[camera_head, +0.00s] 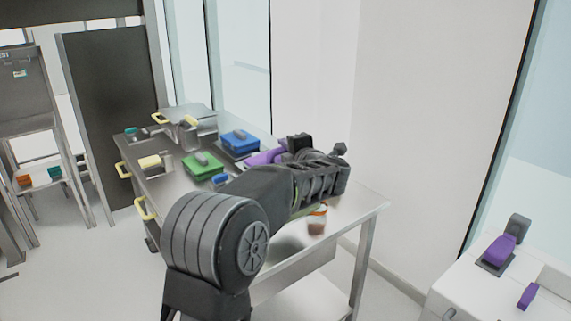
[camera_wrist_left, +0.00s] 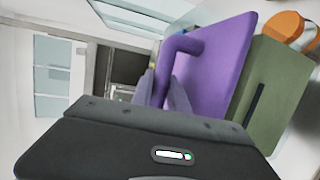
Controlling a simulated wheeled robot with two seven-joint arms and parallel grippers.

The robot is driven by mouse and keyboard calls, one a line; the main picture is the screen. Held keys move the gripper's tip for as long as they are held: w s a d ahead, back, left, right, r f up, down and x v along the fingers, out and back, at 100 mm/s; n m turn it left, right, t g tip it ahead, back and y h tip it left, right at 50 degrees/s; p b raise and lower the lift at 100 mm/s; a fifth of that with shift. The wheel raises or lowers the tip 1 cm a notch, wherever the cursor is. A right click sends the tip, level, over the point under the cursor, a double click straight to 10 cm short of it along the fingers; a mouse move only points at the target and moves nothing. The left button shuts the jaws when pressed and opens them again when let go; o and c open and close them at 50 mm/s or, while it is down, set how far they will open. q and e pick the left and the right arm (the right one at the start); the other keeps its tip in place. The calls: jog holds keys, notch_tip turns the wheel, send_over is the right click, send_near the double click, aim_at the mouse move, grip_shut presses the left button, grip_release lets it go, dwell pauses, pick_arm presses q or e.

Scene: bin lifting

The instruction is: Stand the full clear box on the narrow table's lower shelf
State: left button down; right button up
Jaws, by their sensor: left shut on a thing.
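My left gripper (camera_wrist_left: 163,82) is shut on the handle of a purple lidded thing (camera_wrist_left: 222,62) in the wrist view. In the head view my left arm reaches over the steel table from below, and purple (camera_head: 262,157) shows just beyond the gripper (camera_head: 300,145); its fingertips are hidden there. I cannot make out a full clear box for certain in either view. The steel table (camera_head: 372,205) has a lower shelf (camera_head: 305,300), mostly hidden by my arm. I cannot tell whether it is the narrow table. My right gripper is not in view.
A green box (camera_head: 203,165) and a blue box (camera_head: 239,142) stand on the steel table, with a brown cup-like thing (camera_head: 317,222) near its front. A white surface (camera_head: 480,295) with purple things is at right. A shelved stand (camera_head: 45,135) is at far left.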

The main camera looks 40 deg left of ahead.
pick_arm(q)
jog(key=shift+r, duration=0.9)
